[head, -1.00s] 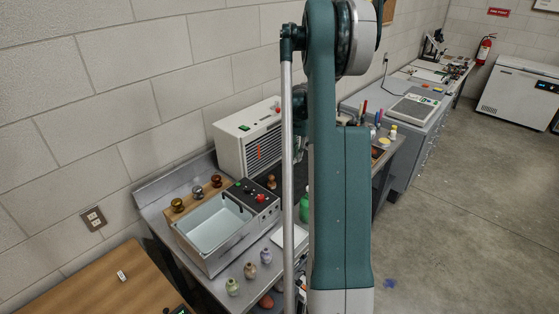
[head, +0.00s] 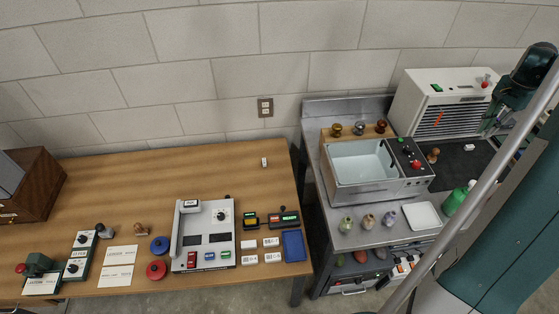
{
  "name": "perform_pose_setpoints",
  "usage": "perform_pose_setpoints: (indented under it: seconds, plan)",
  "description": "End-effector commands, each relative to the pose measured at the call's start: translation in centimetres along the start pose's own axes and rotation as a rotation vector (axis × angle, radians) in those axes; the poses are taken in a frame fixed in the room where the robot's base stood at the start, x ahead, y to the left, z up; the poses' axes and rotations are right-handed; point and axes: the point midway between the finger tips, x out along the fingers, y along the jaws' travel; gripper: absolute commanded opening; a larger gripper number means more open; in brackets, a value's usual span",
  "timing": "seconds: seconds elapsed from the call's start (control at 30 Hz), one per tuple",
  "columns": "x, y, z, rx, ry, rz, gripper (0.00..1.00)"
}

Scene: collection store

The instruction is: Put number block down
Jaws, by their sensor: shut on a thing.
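Several small white blocks with dark markings, which look like number blocks (head: 250,244), lie in two rows on the wooden table (head: 120,200), left of a blue tray (head: 293,246). The markings are too small to read. One more small white block (head: 264,161) lies alone near the table's back right. Only my arm and a silver rod show at the right.
A grey device (head: 204,236) with coloured blocks stands left of the white blocks. Red and blue discs, paper labels and green presses are farther left. A metal bench with a water basin (head: 358,166) and small vases stands to the right. The table's back middle is clear.

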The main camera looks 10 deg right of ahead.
Motion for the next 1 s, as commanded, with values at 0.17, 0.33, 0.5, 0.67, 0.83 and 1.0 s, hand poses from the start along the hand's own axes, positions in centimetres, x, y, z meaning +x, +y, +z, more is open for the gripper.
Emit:
perform_pose_setpoints:
  seconds: [0.17,0.33,0.5,0.67,0.83,1.0]
  plan:
    - [-5.7,0.0,0.0,0.0,0.0,0.0,0.02]
    - [-10.8,0.0,0.0,0.0,0.0,0.0,0.02]
    - [-14.8,0.0,0.0,0.0,0.0,0.0,0.02]
    - [-17.8,0.0,0.0,0.0,0.0,0.0,0.02]
    - [-18.4,-2.3,1.5,-0.035,0.0,0.0,0.02]
    - [-18.3,-5.4,3.6,-0.085,0.0,0.0,0.02]
